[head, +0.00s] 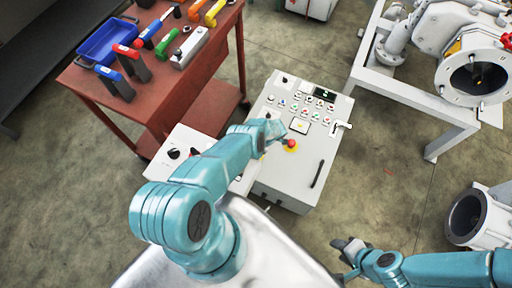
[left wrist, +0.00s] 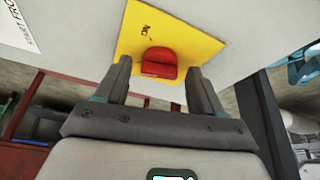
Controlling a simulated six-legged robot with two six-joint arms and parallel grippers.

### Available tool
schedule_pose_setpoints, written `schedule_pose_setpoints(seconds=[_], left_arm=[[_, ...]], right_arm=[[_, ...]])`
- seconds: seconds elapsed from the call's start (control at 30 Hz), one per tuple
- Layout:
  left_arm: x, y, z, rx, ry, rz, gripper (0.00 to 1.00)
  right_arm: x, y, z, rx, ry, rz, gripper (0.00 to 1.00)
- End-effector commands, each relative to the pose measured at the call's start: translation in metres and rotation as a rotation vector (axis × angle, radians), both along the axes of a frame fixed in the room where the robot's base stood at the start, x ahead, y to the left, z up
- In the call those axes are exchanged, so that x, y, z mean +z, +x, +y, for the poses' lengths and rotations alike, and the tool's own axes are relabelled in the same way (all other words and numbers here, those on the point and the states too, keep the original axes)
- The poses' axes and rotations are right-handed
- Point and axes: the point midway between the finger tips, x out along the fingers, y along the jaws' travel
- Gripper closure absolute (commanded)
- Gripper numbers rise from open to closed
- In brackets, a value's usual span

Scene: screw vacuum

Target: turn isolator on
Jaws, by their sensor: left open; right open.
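A red knob (head: 290,144) on a yellow plate sits on the sloped top of a grey control cabinet (head: 300,170). The left wrist view shows the red knob (left wrist: 159,63) close up on its yellow plate (left wrist: 178,34). My left gripper (left wrist: 160,68) is open, with its two dark fingers one on each side of the knob; I cannot tell whether they touch it. In the head view my left arm hides most of that gripper (head: 280,136). My right gripper (head: 346,258) is open and empty at the lower right, well away from the cabinet.
The cabinet top also carries several small buttons, a display (head: 325,95) and a black handle (head: 317,174). A smaller box (head: 184,145) with knobs stands to its left. A red table (head: 150,105) with tools is at upper left, white machinery (head: 415,90) at right.

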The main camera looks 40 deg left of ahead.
Motion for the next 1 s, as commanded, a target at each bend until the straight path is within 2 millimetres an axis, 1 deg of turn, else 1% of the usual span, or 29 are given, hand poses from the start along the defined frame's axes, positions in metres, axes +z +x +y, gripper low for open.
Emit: schedule_pose_setpoints(seconds=[0.13,0.17,0.2,0.27,0.3,0.33,0.67,0.87,1.0], left_arm=[[0.001,0.0,0.0,0.0,0.0,0.0,0.32],[0.001,0.0,0.0,0.0,0.0,0.0,0.38],[0.001,0.0,0.0,0.0,0.0,0.0,0.51],[0.001,0.0,0.0,0.0,0.0,0.0,0.71],[0.001,0.0,0.0,0.0,0.0,0.0,0.84],[0.001,0.0,0.0,0.0,0.0,0.0,0.88],[0.002,-0.001,0.0,-0.039,0.0,0.001,0.88],[0.004,-0.002,-0.001,-0.149,0.001,0.003,0.88],[0.005,-0.002,-0.001,-0.266,0.0,0.002,0.88]], right_arm=[[0.001,0.0,0.0,0.0,0.0,0.0,0.57],[0.001,0.0,0.0,0.0,0.0,0.0,0.57],[0.001,0.0,0.0,0.0,0.0,0.0,0.57],[0.001,0.0,0.0,0.0,0.0,0.0,0.57],[0.001,0.0,0.0,0.0,0.0,0.0,0.57],[0.001,0.0,0.0,0.0,0.0,0.0,0.57],[0.005,0.0,0.0,0.0,0.0,0.0,0.57],[0.016,0.0,0.0,0.0,0.0,0.0,0.57],[0.027,0.0,0.0,0.0,0.0,0.0,0.57]])
